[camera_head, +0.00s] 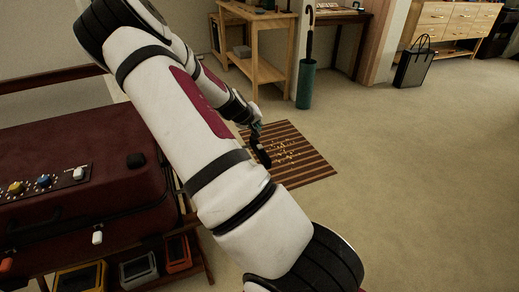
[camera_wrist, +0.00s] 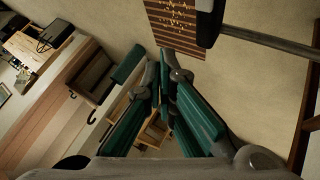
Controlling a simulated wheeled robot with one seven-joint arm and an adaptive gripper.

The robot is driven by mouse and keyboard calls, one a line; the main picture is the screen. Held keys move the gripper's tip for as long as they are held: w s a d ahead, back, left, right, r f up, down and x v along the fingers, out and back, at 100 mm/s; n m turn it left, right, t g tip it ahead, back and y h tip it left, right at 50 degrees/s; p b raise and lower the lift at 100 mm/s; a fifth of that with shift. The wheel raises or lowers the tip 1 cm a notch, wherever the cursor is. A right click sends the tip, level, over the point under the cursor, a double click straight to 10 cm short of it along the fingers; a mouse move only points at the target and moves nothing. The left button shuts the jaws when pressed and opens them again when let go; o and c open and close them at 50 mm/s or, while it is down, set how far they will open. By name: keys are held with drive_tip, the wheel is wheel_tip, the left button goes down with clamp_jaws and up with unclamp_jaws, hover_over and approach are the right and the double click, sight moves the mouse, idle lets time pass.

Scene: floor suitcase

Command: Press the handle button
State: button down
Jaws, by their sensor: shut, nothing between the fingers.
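The dark red suitcase (camera_head: 90,130) lies at the left in the head view. Its face has a black strip (camera_head: 60,182) with yellow, blue and white buttons, and a dark carry handle (camera_head: 35,222) on the front side. In the wrist view a grey rod (camera_wrist: 270,42) ends in a black block (camera_wrist: 208,24), which looks like a pull-out handle; no button can be made out on it. My gripper (camera_wrist: 165,70) is shut and empty, its teal fingers apart from that block. In the head view my gripper (camera_head: 258,128) is small and partly hidden by my arm.
A striped mat (camera_head: 300,150) lies on the carpet beyond my arm. A green umbrella stand (camera_head: 306,84), a wooden table (camera_head: 258,60) and a black bag (camera_head: 413,68) stand farther back. Open carpet is at the right. A low rack (camera_head: 190,262) supports the suitcase.

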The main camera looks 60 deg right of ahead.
sight(258, 146)
drive_tip(key=shift+f+b, duration=1.75)
drive_tip(key=shift+f, duration=1.2)
drive_tip(key=shift+f+b, duration=0.35)
drive_tip(key=shift+f, duration=0.1)
drive_tip(key=shift+f+b, duration=0.35)
drive_tip(key=shift+f, duration=0.1)
drive_tip(key=shift+r, duration=0.15)
drive_tip(key=shift+r+p, duration=0.55)
drive_tip(key=shift+r, duration=0.2)
drive_tip(key=shift+r+p, duration=1.7)
drive_tip(key=shift+r, duration=0.85)
